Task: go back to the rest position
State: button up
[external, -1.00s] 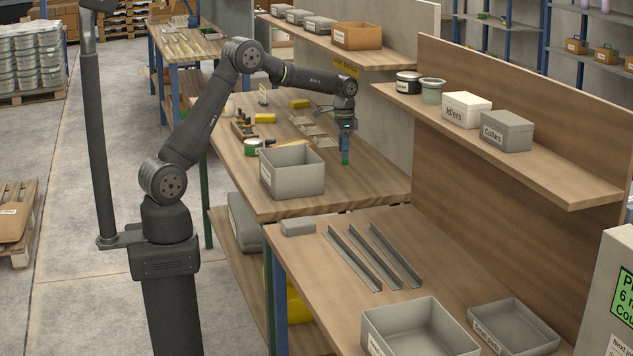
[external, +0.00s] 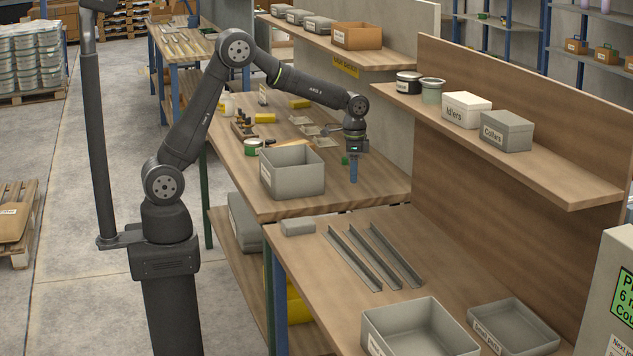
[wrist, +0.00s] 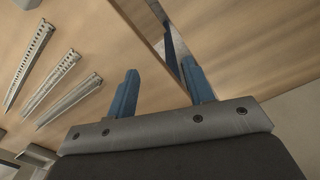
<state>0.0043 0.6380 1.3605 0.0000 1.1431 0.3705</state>
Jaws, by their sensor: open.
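My gripper (external: 353,180) hangs pointing down over the far bench (external: 300,207), close to its near right corner. It also shows in the wrist view (wrist: 162,82), where its two blue fingers stand apart with nothing between them.
A grey bin (external: 292,186) stands left of my gripper on the far bench. Several metal rails (external: 372,257) lie on the near bench (external: 290,257), across a narrow gap. A shelf (external: 560,188) with boxes juts out at the right.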

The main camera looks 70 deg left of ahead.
jog(key=s+d+m, duration=0.1)
jog(key=s+d, duration=0.3)
jog(key=d, duration=0.4)
jog(key=s+d+m, duration=0.2)
jog(key=s+d, duration=0.1)
jog(key=d, duration=0.4)
jog(key=shift+s+d+r+m, duration=0.15)
jog(key=shift+s+d+m, duration=0.15)
jog(key=shift+s+d, duration=0.1)
jog(key=w+a+n, duration=0.2)
jog(key=w+a, duration=0.2)
jog(key=a, duration=0.6)
jog(key=w+a+n, duration=0.2)
jog(key=w+a, duration=0.3)
jog(key=a, duration=0.4)
jog(key=shift+a, duration=0.4)
